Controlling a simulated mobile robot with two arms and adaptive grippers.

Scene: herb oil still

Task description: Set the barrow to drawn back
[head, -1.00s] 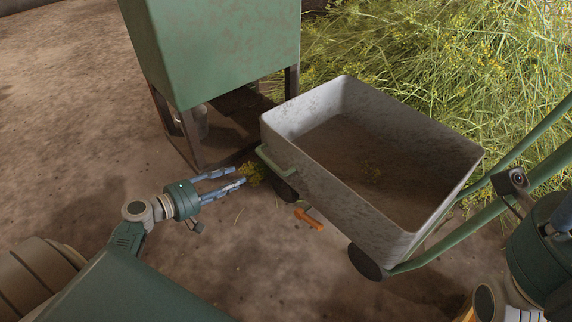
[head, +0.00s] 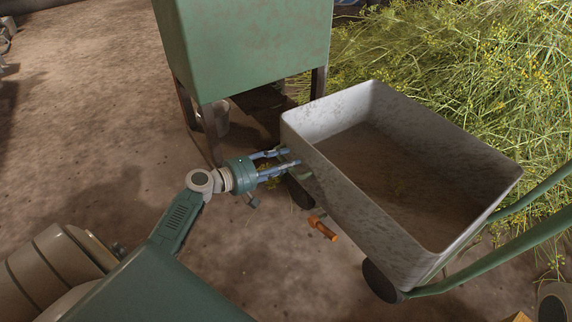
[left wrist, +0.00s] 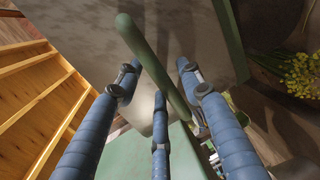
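The barrow (head: 345,203) is a grey tub with speckled walls and green push bars (head: 508,255) running off to the right. Its tub is empty apart from a dirt-brown floor. My left gripper (head: 288,158) is at the barrow's left wall in the head view. In the left wrist view, its blue fingers (left wrist: 158,80) are spread, with a green handle bar (left wrist: 150,55) running between them. I cannot tell whether any finger touches the bar. In the head view the gripper mostly hides this bar. My right gripper is out of view.
A green tank on dark legs (head: 245,50) stands just behind the left gripper. An orange-handled object (head: 323,228) lies on the ground by the barrow. Cut yellow-flowered herbs (head: 470,50) heap behind it. Bare ground is clear on the left.

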